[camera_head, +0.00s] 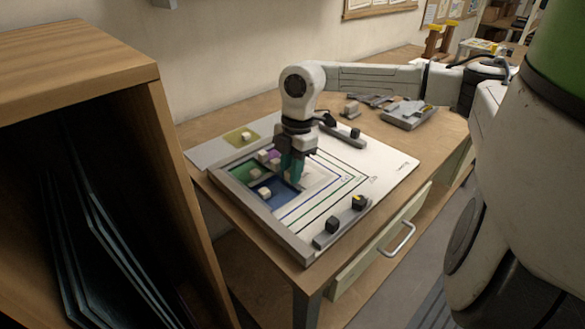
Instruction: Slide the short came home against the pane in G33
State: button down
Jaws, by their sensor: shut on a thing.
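My gripper (292,178) points down over the glass panel on the bench, its teal fingers shut on a small piece. The piece is mostly hidden by the fingers; a short grey strip, which looks like the short came (299,187), shows at the tips. It is beside the blue pane (273,194), close to that pane's right edge; I cannot tell if they touch. A green pane (238,171) and a purple pane (274,154) lie farther back in the panel. I cannot read any label G33.
A grey bar (342,224) with dark knobs lies at the panel's front right, another grey bar (344,135) at the back. An olive piece (241,136) lies at back left. A grey tray (408,114) stands at back right. A wooden rack (165,150) rises at left.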

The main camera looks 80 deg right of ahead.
jog(key=shift+w+a, duration=0.1)
jog(key=shift+a, duration=0.1)
dwell(0.3)
jog(key=shift+w+d, duration=0.2)
jog(key=shift+w, duration=0.2)
dwell(0.4)
jog(key=shift+w+a+b, duration=0.1)
jog(key=shift+b, duration=0.2)
dwell(0.5)
jog(key=c, duration=1.2)
grip_release()
jog(key=o, duration=0.3)
jog(key=shift+r, duration=0.15)
